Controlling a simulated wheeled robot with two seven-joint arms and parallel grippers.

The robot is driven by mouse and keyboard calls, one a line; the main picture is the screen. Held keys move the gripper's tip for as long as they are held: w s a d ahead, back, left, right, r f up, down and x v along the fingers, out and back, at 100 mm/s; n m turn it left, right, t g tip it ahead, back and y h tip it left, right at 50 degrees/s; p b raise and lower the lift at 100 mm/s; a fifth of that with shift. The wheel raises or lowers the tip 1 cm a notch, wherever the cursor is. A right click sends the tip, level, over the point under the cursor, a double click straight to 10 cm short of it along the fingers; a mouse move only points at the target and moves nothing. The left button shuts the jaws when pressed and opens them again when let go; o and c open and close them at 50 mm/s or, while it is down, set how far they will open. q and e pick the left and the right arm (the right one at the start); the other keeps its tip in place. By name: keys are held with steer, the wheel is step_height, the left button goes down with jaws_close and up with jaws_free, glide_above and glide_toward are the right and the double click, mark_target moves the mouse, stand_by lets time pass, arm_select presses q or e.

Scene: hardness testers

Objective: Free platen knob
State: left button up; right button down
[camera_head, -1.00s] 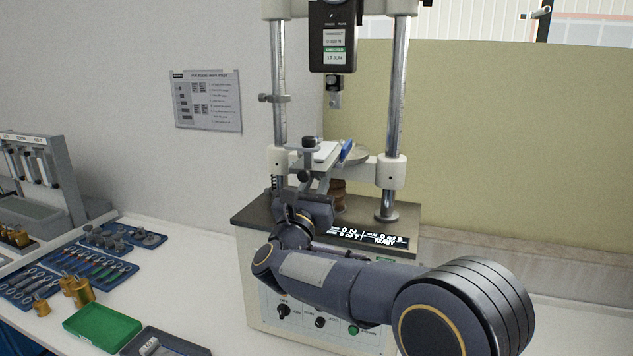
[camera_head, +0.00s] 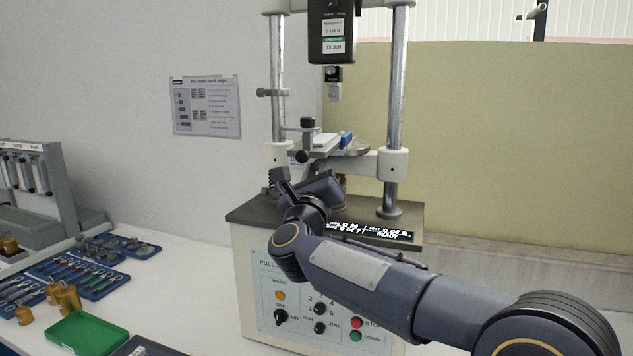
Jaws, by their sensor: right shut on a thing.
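The test machine (camera_head: 262,245) has two upright columns and a platen assembly (camera_head: 357,150) between them. A white pad (camera_head: 325,139) and a blue piece (camera_head: 346,139) lie on the platen. Two dark round knobs (camera_head: 307,122) show at its left front, one above the other. My right gripper (camera_head: 283,182) is just below the platen, in front of the machine's dark base top. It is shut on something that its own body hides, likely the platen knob. The contact itself cannot be seen. My left gripper is not in view.
The black load head (camera_head: 332,35) hangs above the platen. Buttons and dials (camera_head: 320,308) sit on the front panel below my arm. A green tray (camera_head: 82,335), blue tool trays (camera_head: 100,285) and brass weights (camera_head: 66,299) lie on the bench at left.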

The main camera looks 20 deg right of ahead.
steer(key=shift+n+y, duration=0.6)
steer(key=shift+n, duration=0.8)
steer(key=c, duration=1.2)
jaws_free()
steer(key=shift+r, duration=0.1)
steer(key=shift+c, duration=0.2)
steer(key=shift+m, duration=0.4)
